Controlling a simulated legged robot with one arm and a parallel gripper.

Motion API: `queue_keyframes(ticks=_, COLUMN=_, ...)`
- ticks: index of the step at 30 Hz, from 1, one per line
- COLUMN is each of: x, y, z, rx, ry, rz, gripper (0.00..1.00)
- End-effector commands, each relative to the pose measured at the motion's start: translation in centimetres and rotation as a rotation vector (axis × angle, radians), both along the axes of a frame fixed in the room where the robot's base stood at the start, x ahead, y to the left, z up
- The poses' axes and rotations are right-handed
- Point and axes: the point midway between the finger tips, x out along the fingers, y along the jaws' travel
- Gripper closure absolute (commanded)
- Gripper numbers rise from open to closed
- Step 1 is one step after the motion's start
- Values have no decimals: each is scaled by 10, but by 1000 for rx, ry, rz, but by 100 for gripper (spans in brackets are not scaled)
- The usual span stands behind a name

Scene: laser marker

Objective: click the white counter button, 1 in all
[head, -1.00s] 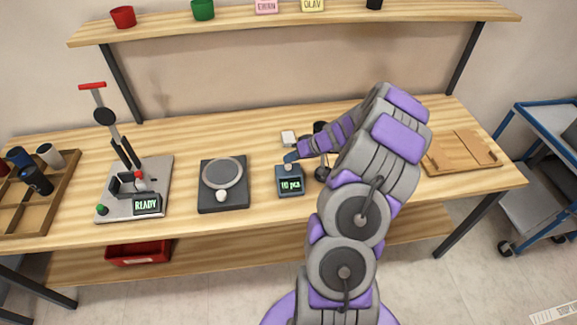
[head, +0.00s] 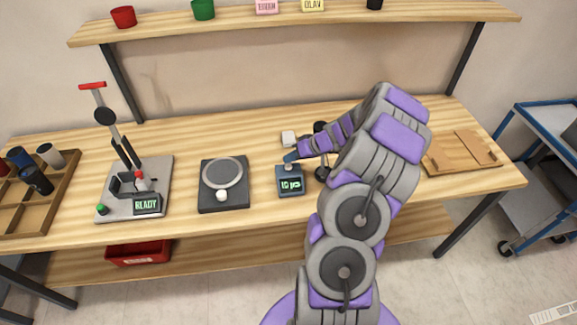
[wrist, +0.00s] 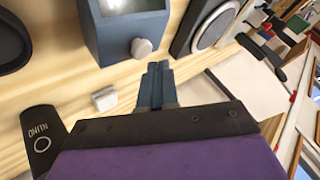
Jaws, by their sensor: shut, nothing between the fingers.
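The counter is a small blue-grey box (head: 290,184) with a lit display reading about "10 pcs", standing on the bench in the head view. In the wrist view the counter box (wrist: 104,40) is at the top, with its round white button (wrist: 141,47) on the near side. My gripper (wrist: 158,66) is shut and empty, its tips just below and right of the button in that picture. Whether they touch it I cannot tell. In the head view my gripper (head: 290,157) is at the counter's back edge and the button is mostly hidden.
A small white block (head: 288,138) lies behind the counter. A round-plated device (head: 222,198) is to its left, then a lever press (head: 158,193) showing "READY". A dark cylinder (wrist: 42,140) lies near my gripper. A wooden board (head: 460,152) is at the right.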

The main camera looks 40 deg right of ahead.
Motion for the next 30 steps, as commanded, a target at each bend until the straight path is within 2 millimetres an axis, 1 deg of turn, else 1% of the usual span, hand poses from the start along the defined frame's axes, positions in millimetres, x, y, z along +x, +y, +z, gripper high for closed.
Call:
queue_keyframes(ticks=11, x=0, y=1, z=-7, rx=-1, ry=-1, rz=0, gripper=100)
queue_keyframes(ticks=30, x=-1, y=1, z=-9, rx=0, ry=0, rz=0, gripper=100)
